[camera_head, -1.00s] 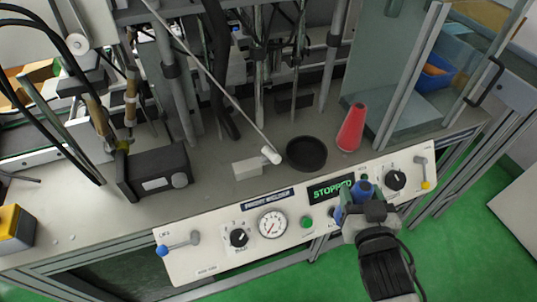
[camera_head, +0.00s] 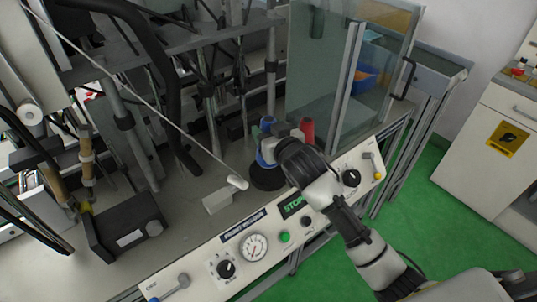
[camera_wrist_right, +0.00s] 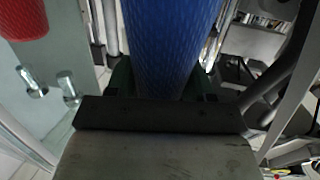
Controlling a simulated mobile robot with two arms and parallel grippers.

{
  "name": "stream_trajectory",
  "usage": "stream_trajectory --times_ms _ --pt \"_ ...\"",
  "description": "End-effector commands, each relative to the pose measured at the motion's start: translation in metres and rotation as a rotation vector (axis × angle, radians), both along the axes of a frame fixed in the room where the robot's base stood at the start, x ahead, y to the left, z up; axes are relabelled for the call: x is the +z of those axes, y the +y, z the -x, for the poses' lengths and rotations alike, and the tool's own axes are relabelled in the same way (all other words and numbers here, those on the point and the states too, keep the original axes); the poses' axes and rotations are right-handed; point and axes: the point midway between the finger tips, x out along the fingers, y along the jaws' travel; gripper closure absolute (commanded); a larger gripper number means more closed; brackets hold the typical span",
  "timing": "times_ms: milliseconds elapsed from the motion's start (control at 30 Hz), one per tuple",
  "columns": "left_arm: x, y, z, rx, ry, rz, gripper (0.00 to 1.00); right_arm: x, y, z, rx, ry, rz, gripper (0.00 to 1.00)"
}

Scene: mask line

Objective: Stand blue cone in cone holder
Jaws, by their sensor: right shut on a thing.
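My right gripper (camera_head: 271,143) is shut on the blue cone (camera_head: 267,124), whose middle it partly hides in the head view. The blue cone also fills the top middle of the right wrist view (camera_wrist_right: 168,40). The black round cone holder (camera_head: 266,182) sits on the machine's grey top, directly below the cone in the head view. I cannot tell whether the cone's lower end touches it. My left gripper is not in view.
A red cone (camera_head: 307,130) stands just right of my gripper, partly hidden. A white-tipped rod (camera_head: 237,182) slants down to the left of the holder. A glass panel (camera_head: 318,60) stands behind, and the control panel (camera_head: 254,247) lies in front.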

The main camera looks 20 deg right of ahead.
Motion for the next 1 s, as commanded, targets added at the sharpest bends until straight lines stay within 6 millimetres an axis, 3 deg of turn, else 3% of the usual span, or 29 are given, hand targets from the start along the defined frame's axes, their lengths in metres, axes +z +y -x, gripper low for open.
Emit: stream_trajectory --times_ms 433,833,867,1000 --pt "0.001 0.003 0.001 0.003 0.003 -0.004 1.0 -0.054 0.0 0.001 0.0 -0.001 -0.001 0.78" --pt "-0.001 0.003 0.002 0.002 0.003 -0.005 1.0 -0.06 0.0 0.001 0.001 -0.004 -0.002 0.78" --pt "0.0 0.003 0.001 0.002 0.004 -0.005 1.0 -0.06 0.0 0.001 0.0 -0.003 0.0 0.43" --pt "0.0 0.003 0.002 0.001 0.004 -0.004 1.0 -0.059 0.0 0.001 0.001 -0.002 0.0 0.21"
